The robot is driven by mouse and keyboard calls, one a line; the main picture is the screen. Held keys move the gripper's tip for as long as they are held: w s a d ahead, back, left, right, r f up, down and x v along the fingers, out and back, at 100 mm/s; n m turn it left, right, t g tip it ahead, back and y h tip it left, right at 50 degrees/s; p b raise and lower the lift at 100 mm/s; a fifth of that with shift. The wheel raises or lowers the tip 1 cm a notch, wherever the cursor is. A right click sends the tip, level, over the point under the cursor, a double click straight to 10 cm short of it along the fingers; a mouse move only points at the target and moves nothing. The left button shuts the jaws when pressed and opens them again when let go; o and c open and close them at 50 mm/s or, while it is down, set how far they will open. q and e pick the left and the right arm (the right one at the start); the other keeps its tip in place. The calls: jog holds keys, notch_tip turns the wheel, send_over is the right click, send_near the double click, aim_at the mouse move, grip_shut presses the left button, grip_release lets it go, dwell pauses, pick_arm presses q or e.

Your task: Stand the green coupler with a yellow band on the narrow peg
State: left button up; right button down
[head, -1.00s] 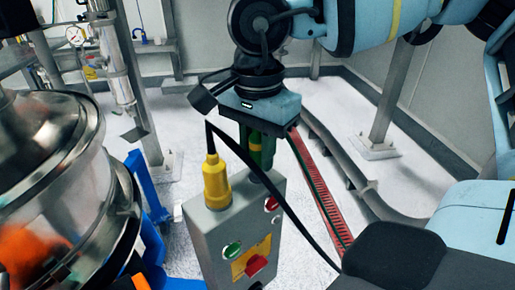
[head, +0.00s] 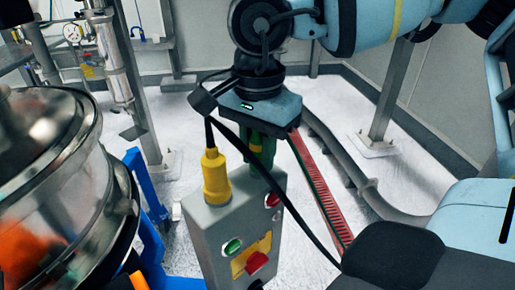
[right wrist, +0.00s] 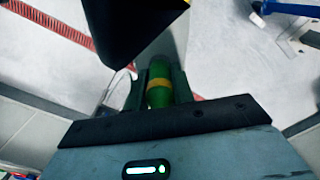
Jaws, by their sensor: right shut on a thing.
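My right gripper (head: 257,142) points down over the grey control box, its fingers shut on the green coupler with a yellow band (head: 257,149). The coupler looks upright, at the far edge of the box top in the head view; I cannot tell whether it touches the box. In the right wrist view the coupler (right wrist: 160,84) sits between the two fingers of the gripper (right wrist: 159,88), its yellow band showing. I cannot make out the narrow peg in either view. My left gripper is not in view.
The grey control box (head: 213,240) has a yellow plug (head: 215,178) on top, and a black cable (head: 290,205) loops across in front. A steel sifter vessel (head: 60,175) and a blue frame (head: 148,220) stand at the left. A red slotted rail (head: 325,195) runs behind the box.

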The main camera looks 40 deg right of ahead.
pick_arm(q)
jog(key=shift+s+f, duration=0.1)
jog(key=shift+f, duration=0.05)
pick_arm(e)
jog(key=shift+f, duration=0.2)
jog(key=c, duration=1.1)
grip_release()
notch_tip(320, 180, up, 7)
jog(key=shift+f, duration=0.1)
jog(key=shift+r, duration=0.5)
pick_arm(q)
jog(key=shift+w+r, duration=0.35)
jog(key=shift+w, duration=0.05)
pick_arm(e)
jog(key=shift+r, duration=0.1)
